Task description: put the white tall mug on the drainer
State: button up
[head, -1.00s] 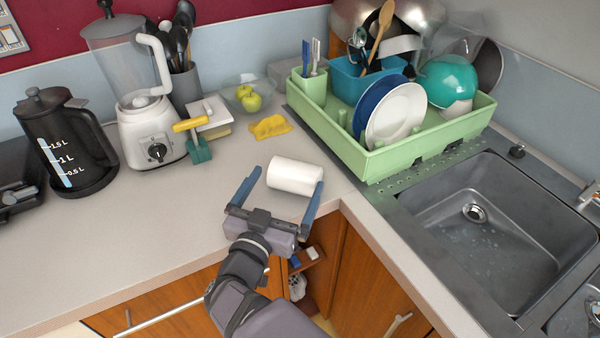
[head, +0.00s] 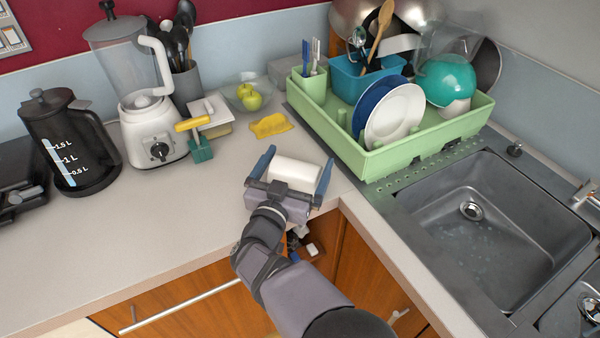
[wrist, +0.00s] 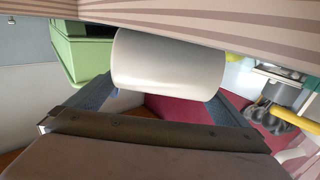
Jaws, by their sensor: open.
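The white tall mug (head: 296,172) lies on its side on the counter near its front edge. It also shows in the wrist view (wrist: 168,62), straight in front of my jaws. My gripper (head: 297,168) is open, with one blue finger at the left end of the mug and the other at the right end. I cannot tell whether either finger touches it. The mug's handle is not clearly visible. The drainer is the green dish rack (head: 385,158) at the back right, and it also shows in the wrist view (wrist: 85,45).
The drainer holds a white plate (head: 396,116), a blue plate (head: 370,103), a blue tub and a teal bowl. The sink (head: 500,215) is to its right. A yellow cloth (head: 271,125) lies behind the mug. A blender (head: 150,140) and a black kettle (head: 70,145) stand left.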

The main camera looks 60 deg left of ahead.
jog(key=shift+c, duration=0.6)
jog(key=shift+r, duration=0.1)
jog(key=c, duration=1.1)
notch_tip(320, 180, up, 10)
jog(key=shift+b, duration=0.35)
notch_tip(320, 180, up, 9)
jog(key=p, duration=0.9)
jog(key=shift+r, duration=0.2)
